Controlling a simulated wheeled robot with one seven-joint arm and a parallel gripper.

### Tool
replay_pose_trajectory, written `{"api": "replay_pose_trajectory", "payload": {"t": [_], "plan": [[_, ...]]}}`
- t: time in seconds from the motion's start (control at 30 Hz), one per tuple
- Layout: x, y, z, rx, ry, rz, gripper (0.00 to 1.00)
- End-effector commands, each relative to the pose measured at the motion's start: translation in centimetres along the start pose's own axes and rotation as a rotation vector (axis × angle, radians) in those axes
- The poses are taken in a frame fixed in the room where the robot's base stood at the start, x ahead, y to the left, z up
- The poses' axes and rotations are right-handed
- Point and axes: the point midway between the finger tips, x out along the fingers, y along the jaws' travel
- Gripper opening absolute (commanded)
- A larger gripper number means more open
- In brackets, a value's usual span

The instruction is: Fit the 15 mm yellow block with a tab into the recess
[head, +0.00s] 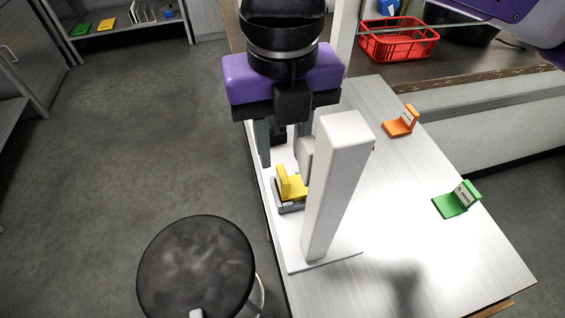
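The yellow block (290,187) has an upright tab and stands low beside the foot of a white post (338,190). It sits in or on a dark grey holder (289,208) at the table's left edge; I cannot tell how deep it sits. The recess itself is hidden under the block. My gripper (283,152) points down just above and behind the block. Its two fingers are apart with no block between them. The right finger is partly hidden by the post, and the fingers look clear of the yellow block.
On the pale table (400,230) stand an orange block (402,122) and a green block (458,200) with a label. A black stool (195,268) stands on the floor at the left. A red basket (398,42) is on the counter behind.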

Motion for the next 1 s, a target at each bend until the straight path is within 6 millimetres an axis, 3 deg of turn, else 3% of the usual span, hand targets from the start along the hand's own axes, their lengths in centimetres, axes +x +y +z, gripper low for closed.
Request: {"api": "replay_pose_trajectory", "payload": {"t": [0.1,0.33,1.0], "plan": [[-2.4,0.0,0.0,-0.001,0.0,0.001,0.32],[-5.0,0.0,0.0,-0.001,0.001,0.0,0.32],[-6.3,0.0,0.0,0.0,0.001,0.0,0.32]]}}
